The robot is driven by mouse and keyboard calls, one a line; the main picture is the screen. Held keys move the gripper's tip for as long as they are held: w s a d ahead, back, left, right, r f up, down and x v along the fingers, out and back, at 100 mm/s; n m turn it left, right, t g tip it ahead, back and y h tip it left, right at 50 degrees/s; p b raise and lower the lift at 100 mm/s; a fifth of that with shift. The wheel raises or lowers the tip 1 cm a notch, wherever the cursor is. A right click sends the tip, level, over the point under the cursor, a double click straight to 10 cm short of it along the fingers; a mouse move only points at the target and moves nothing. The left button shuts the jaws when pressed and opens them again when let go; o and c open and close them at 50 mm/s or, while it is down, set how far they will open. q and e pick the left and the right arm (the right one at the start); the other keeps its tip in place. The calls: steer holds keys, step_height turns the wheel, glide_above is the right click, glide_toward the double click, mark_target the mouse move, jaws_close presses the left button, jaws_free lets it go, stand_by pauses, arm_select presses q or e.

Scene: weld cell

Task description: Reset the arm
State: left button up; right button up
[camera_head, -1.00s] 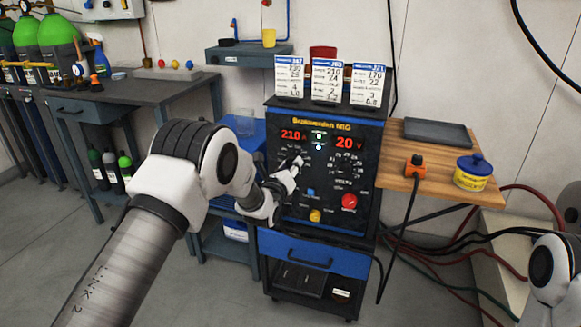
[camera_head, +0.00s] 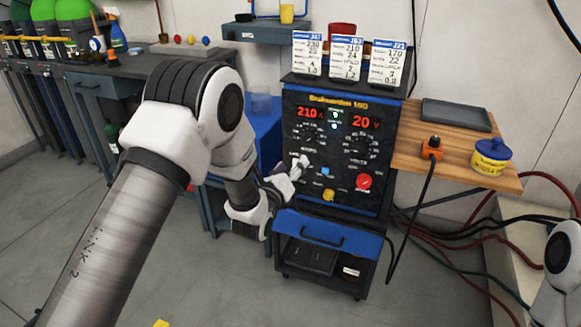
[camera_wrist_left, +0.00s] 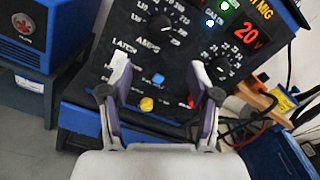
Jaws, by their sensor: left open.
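My left arm reaches in from the left. Its gripper (camera_head: 295,172) is in front of the lower left of the welder panel (camera_head: 335,155), and it also shows in the left wrist view (camera_wrist_left: 158,98) with its two fingers spread and nothing between them. The blue and yellow buttons show between and beyond the fingers. The welder's displays read 210 and 20. The amps knob (camera_wrist_left: 160,27) and the volts knob (camera_wrist_left: 222,67) are beyond the fingertips. Part of my right arm shows at the right edge of the head view; its gripper is out of view.
Three white cards (camera_head: 344,57) stand on top of the welder. A wooden shelf (camera_head: 415,152) at right holds a grey tray (camera_head: 456,115) and a blue and yellow tin (camera_head: 490,157). A grey workbench (camera_head: 140,66) stands at left. Cables lie on the right.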

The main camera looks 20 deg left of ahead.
arm_select(q)
steer(key=shift+s, duration=0.25)
steer(key=s+a+f+n+g, duration=0.1)
steer(key=s+f+g, duration=0.3)
steer(key=f, duration=0.5)
steer(key=s+f+n+g, duration=0.1)
steer(key=s+f, duration=0.5)
steer(key=f, duration=0.4)
steer(key=s+f+n+g, duration=0.5)
steer(key=s+f+n, duration=0.15)
steer(key=s, duration=0.55)
steer(key=s+f+n+g, duration=0.4)
steer(key=s+f+n, duration=0.3)
steer(key=s, duration=0.5)
steer(key=s+n+g, duration=0.4)
steer(key=s+n, duration=0.6)
steer(key=n, duration=0.4)
step_height(320, 180, up, 21)
steer(key=n+p, duration=0.1)
steer(key=p, duration=1.8)
steer(key=shift+w+a+f+y+p, duration=0.2)
steer(key=shift+w+a+y+p, duration=0.1)
steer(key=shift+p, duration=0.05)
